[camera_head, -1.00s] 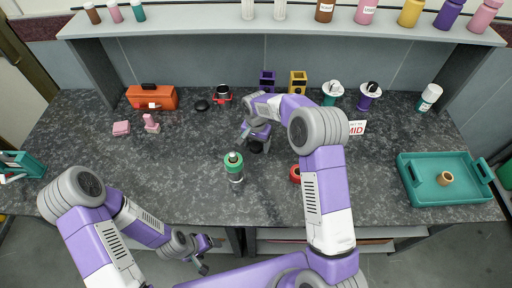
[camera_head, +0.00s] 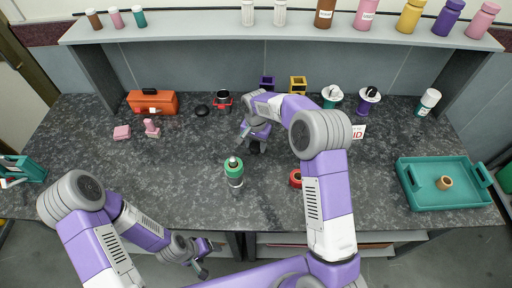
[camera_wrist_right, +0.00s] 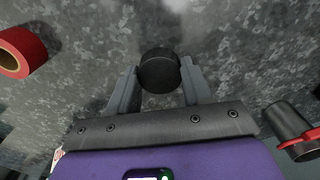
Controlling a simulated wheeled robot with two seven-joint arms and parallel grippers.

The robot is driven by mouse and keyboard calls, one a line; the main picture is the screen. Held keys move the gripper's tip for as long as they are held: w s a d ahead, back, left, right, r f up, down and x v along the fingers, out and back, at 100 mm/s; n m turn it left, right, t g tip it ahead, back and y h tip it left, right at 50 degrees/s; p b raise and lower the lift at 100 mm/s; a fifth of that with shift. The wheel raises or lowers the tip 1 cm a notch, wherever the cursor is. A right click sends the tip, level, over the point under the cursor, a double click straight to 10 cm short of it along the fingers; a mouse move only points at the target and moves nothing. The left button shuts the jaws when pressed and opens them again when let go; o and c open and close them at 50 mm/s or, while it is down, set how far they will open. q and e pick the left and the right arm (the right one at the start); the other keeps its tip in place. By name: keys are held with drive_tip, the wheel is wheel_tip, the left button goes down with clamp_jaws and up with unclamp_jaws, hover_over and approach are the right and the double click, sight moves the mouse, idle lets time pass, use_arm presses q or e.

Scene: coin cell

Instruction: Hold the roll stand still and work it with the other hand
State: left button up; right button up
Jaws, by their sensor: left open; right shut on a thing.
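A green-topped upright piece (camera_head: 234,171) with a grey lower body stands on the counter near the middle; it may be the roll stand, but I cannot tell for certain. My right gripper (camera_head: 254,140) is just behind and to the right of it, low over the counter. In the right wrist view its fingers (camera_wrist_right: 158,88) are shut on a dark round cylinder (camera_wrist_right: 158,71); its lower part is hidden. My left gripper (camera_head: 201,269) is open and empty, in front of the counter's front edge and apart from everything on it.
A red roll (camera_head: 295,177) lies right of the green-topped piece, partly beside my right arm. A teal tray (camera_head: 412,184) holding a tan roll (camera_head: 444,183) is at the right. An orange toolbox (camera_head: 153,102) and a black-and-red item (camera_head: 222,101) stand behind.

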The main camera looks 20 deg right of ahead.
sight(256, 145)
wheel_tip(256, 145, up, 7)
drive_tip(key=shift+r+p, duration=0.1)
drive_tip(key=shift+p, duration=0.55)
